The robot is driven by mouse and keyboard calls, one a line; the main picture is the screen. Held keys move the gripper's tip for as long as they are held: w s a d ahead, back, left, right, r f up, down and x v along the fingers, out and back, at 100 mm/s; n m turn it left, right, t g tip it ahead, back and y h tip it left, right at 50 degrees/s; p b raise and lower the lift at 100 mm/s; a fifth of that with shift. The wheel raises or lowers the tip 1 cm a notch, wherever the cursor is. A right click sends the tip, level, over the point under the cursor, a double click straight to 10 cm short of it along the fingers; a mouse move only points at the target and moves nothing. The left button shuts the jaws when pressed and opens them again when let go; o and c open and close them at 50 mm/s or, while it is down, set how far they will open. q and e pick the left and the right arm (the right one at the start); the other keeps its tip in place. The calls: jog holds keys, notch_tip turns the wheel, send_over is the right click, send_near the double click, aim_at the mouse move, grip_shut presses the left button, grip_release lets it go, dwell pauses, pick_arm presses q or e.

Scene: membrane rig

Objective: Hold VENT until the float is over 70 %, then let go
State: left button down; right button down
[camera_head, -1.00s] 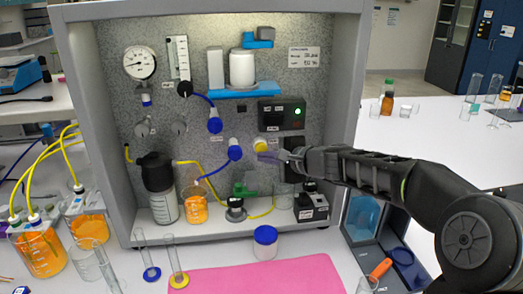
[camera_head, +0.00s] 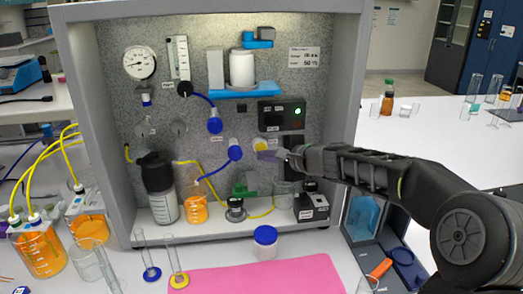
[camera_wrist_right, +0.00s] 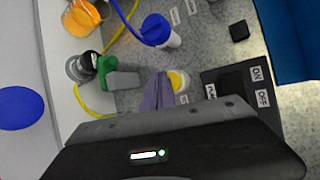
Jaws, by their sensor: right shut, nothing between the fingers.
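A round yellow button (camera_head: 260,144), the likely VENT control, sits on the speckled grey panel; its label is too small to read. My right gripper (camera_head: 267,156) is shut and empty, with its tips just below and right of the button. In the right wrist view the shut fingers (camera_wrist_right: 157,92) are beside the yellow button (camera_wrist_right: 179,81); I cannot tell whether they touch it. The upright scale tube (camera_head: 178,58), likely the float meter, is at the panel's upper left; its float cannot be read. My left gripper is out of view.
A green valve handle (camera_head: 245,188) and bottles stand below. A pink mat (camera_head: 260,278) lies in front.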

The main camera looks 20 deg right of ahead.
jog(key=shift+w+d, duration=0.15)
jog(key=shift+w, duration=0.35)
dwell(2.2)
jog(key=shift+s, duration=0.1)
jog(key=shift+s+a+b, duration=0.25)
jog(key=shift+s+b, duration=0.2)
jog(key=shift+s, duration=0.35)
jog(key=s+b, duration=0.1)
jog(key=s, duration=0.1)
jog(key=s+a+b, duration=0.1)
jog(key=s, duration=0.2)
jog(key=shift+a, duration=0.15)
jog(key=shift+w, duration=0.1)
dwell(0.5)
